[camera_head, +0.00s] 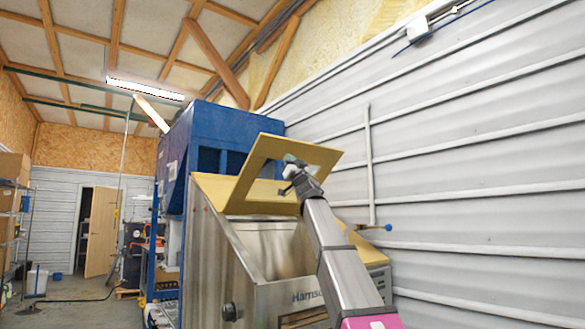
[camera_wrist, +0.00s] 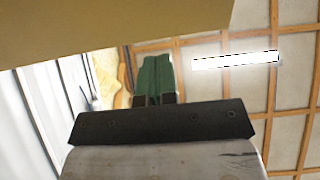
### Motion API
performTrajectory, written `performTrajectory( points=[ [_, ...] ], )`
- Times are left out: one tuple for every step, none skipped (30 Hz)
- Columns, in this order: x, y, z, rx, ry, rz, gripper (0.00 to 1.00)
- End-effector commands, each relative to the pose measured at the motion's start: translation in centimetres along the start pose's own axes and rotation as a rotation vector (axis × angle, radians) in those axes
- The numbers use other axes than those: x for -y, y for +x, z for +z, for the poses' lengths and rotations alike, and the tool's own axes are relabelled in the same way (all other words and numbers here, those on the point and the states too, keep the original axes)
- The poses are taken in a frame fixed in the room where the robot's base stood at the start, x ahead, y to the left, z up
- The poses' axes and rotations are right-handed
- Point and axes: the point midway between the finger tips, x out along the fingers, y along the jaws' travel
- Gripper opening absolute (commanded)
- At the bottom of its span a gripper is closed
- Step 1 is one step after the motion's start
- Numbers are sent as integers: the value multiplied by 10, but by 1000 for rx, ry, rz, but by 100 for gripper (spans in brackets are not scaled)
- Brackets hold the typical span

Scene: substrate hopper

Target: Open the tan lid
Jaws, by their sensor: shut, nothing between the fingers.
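The tan lid (camera_head: 314,156) stands tilted up above the metal hopper (camera_head: 270,265) in the head view. It has a window-like opening, and the hopper's mouth shows below it. My gripper (camera_head: 291,160) is at the lid, in front of its opening and lower frame; whether it touches the lid I cannot tell. In the wrist view the green fingers of my gripper (camera_wrist: 157,62) are together with nothing between them. A tan surface, likely the lid (camera_wrist: 100,28), fills the upper left there, close to the fingers.
A blue bin (camera_head: 215,135) stands behind the hopper. A ribbed metal wall (camera_head: 470,170) runs along the right. Shelves with boxes (camera_head: 12,200) stand at far left, and an open door (camera_head: 100,230) is at the back. The floor on the left is mostly free.

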Motion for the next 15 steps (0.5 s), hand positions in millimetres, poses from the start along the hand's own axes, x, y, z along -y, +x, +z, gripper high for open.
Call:
performTrajectory(
  points=[
    [-1, 15, 1, 0, 0, -1, 0],
    [-1, 20, 1, 0, 0, -1, 0],
    [-1, 28, 1, -1, 0, -2, 0],
    [-1, 34, 1, -1, 0, -2, 0],
    [0, 39, 1, -1, 0, -2, 0],
    [0, 47, 0, -1, 0, -1, 0],
    [0, 52, 0, -1, 0, -1, 0],
    [-1, 57, 0, 0, 0, -1, 0],
    [-1, 63, 0, 0, 0, -1, 0],
    [-1, 67, 0, 0, 0, -1, 0],
    [-1, 70, 0, 0, 0, 0, 0],
    [0, 74, 0, 0, 0, 0, 0],
    [0, 76, 0, 0, 0, 0, 0],
    [0, 78, 0, 0, 0, 0, 0],
    [0, 79, 0, 0, 0, 0, 0]
  ],
)
